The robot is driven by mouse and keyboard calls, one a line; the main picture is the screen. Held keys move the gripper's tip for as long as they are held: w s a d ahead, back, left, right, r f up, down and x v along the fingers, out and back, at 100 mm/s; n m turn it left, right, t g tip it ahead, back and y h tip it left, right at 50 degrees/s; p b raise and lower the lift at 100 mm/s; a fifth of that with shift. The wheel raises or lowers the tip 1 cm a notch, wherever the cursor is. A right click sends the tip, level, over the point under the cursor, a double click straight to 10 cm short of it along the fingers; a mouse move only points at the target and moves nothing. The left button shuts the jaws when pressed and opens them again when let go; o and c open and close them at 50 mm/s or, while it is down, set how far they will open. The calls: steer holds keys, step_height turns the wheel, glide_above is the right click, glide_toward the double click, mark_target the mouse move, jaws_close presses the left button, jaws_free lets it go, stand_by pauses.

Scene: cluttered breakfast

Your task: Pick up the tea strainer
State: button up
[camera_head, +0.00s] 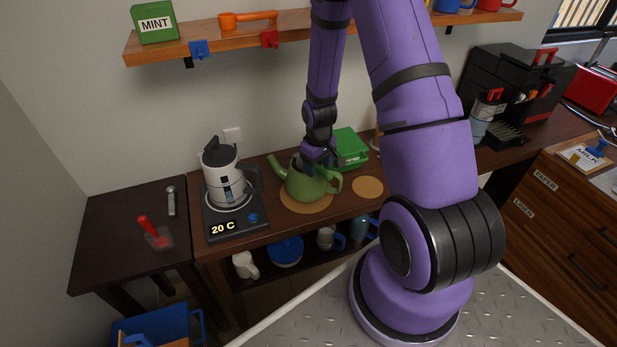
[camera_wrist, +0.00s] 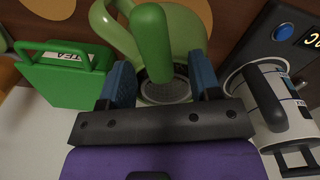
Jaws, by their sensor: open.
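What looks like the tea strainer (camera_wrist: 152,42) shows in the wrist view as a thick, darker green handle with a round grey mesh part below it, at the mouth of the light green teapot. The teapot (camera_head: 303,186) stands on a round cork mat on the counter; its body and handle also fill the top of the wrist view (camera_wrist: 186,24). My gripper (camera_wrist: 160,62) is open, its blue fingers on either side of the strainer's handle, with nothing visibly clamped. In the head view my gripper (camera_head: 318,156) is right over the teapot and hides its top.
A kettle (camera_head: 227,182) on a heating base showing 20 C stands left of the teapot. A green box (camera_head: 350,147) is close behind right. An empty cork mat (camera_head: 367,187) lies to the right. The shelf (camera_head: 200,45) hangs above, holding a mint box and an orange scoop-like tool.

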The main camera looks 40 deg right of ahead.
jaws_close()
steer(key=shift+r, duration=0.1)
step_height(320, 180, up, 18)
stand_by(1.0)
